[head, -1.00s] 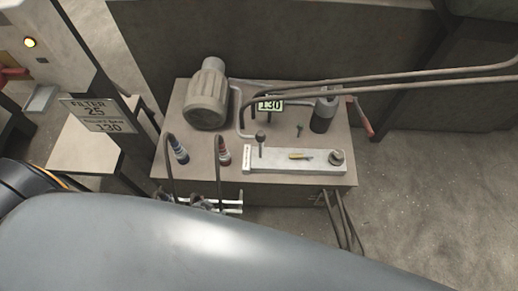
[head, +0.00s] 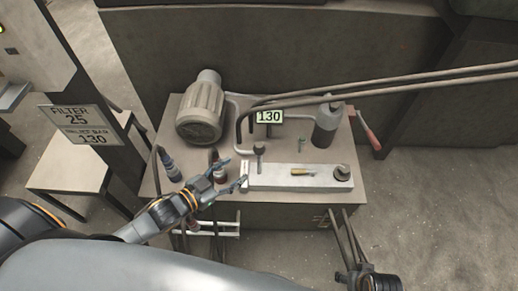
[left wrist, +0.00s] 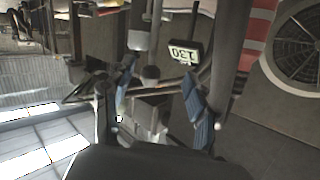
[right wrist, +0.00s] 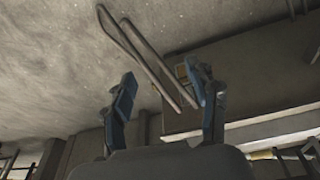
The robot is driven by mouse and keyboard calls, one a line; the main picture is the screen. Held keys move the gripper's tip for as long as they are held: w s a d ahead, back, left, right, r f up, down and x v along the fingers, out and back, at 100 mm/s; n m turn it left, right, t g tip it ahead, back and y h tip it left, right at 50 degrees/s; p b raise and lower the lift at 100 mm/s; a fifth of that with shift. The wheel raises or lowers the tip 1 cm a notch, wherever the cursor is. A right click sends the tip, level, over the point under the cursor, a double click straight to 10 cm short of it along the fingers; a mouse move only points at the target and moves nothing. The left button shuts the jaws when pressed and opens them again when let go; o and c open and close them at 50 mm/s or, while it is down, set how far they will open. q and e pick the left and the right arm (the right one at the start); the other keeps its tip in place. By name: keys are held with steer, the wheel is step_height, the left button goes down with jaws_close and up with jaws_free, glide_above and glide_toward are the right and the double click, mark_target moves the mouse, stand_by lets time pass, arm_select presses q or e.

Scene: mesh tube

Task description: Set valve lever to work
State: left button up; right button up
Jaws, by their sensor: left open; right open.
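A pale valve block (head: 275,182) lies along the front of the bench top. An upright lever with a dark ball knob (head: 259,151) stands at its left end. A small yellow-brass piece (head: 302,172) lies on its middle, and a round knob (head: 342,173) is at its right end. I cannot tell which part is marked work. My left gripper (head: 235,173) is open and empty beside the block's left end, below and left of the ball-knob lever. My right gripper (right wrist: 162,90) is open and empty, low in front of the bench's right side, facing hanging hoses.
A motor (head: 203,110), a 130 display (head: 268,116) and a dark cylinder (head: 327,125) stand behind the block. A red-handled lever (head: 367,130) sticks out at the right. Dark hoses (head: 420,82) cross above. Two hose fittings (head: 172,170) are near the left gripper.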

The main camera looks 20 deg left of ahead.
mark_target(259, 149)
arm_select(q)
steer(key=s+a+r+m+h, duration=0.2)
steer(key=a+m+h, duration=0.1)
steer(key=h, duration=0.2)
arm_select(e)
step_height(259, 149, down, 5)
steer(key=s, duration=0.1)
arm_select(q)
steer(key=b+x, duration=0.1)
steer(key=x, duration=1.2)
steer(key=shift+w+r+b, duration=0.2)
steer(key=shift+w+b, duration=0.1)
steer(key=shift+w, duration=0.2)
arm_select(e)
steer(key=r, duration=0.2)
steer(key=w+r, duration=0.1)
steer(key=r, duration=0.1)
steer(key=shift+r, duration=0.35)
arm_select(q)
jaws_close()
arm_select(e)
steer(key=shift+w, duration=0.1)
